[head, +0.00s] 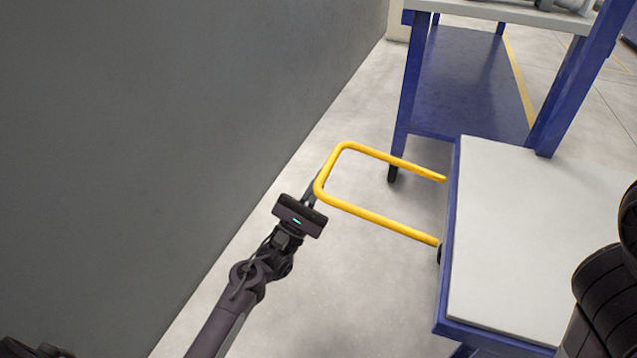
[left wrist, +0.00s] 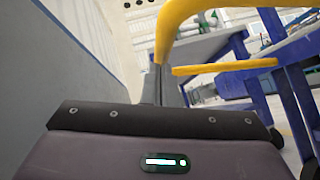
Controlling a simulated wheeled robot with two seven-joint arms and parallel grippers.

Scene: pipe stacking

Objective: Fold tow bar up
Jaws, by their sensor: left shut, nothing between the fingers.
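The yellow U-shaped tow bar (head: 330,171) sticks out to the left from the near end of the blue cart (head: 447,235) in the head view. Its closed end points left, away from the cart. My left gripper (head: 313,186) is shut and empty, its fingers close beside the bar's closed end. In the left wrist view the tow bar (left wrist: 225,67) spans the upper part, and the shut fingers of my left gripper (left wrist: 152,88) show beneath its curve. I cannot tell whether they touch the bar. My right gripper is not in view.
A grey wall (head: 180,120) runs along the left, with a strip of bare floor (head: 330,260) between it and the cart. The cart has a light top (head: 530,230). A blue-framed bench or rack (head: 465,85) stands behind it. Part of my own body shows at right.

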